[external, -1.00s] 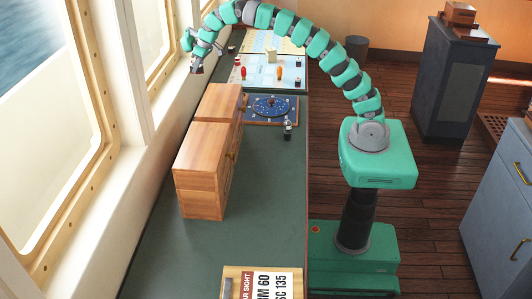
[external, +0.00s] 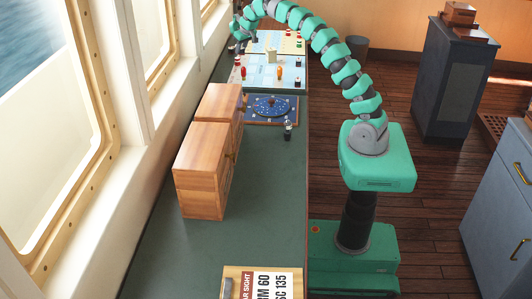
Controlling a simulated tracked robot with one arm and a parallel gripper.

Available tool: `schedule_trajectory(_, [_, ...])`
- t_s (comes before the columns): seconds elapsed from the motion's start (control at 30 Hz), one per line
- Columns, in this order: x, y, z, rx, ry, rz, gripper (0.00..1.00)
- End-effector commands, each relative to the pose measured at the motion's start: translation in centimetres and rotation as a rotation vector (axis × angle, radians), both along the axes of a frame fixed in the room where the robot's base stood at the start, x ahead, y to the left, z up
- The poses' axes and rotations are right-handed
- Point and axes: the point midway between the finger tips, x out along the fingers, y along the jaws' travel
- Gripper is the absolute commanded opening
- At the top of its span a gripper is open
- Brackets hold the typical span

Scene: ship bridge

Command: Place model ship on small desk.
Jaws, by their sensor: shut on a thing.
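My gripper (external: 238,43) is at the far end of the long green counter, near the window wall and above the chart board's left edge. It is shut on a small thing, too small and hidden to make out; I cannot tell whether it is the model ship. I see no other thing that is clearly a model ship. No thing stands out surely as the small desk. A dark grey cabinet (external: 444,95) stands on the wood floor at the right, with wooden boxes (external: 462,18) on top.
The chart board (external: 260,73) holds several small coloured pieces. A blue round dial board (external: 270,108), a small dark figure (external: 288,131) and wooden cabinets (external: 200,175) stand on the green counter (external: 255,215). A sign board (external: 265,284) lies in front.

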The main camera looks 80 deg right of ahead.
Motion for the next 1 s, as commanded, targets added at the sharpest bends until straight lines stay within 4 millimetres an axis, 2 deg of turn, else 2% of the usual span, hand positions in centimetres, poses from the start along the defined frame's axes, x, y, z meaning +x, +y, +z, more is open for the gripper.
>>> schedule_trajectory(0.03, [-1.4,-1.9,-0.4,0.001,0.0,-0.033,0.01])
schedule_trajectory(0.2, [-6.2,-7.3,-1.5,0.002,0.0,-0.132,0.01])
schedule_trajectory(0.6, [-18.4,-18.8,-4.1,0.002,-0.001,-0.348,0.01])
schedule_trajectory(0.8, [-24.3,-23.1,-5.3,0.002,-0.004,-0.437,0.01])
schedule_trajectory(1.0, [-27.7,-25.2,-5.9,0.002,-0.005,-0.486,0.01])
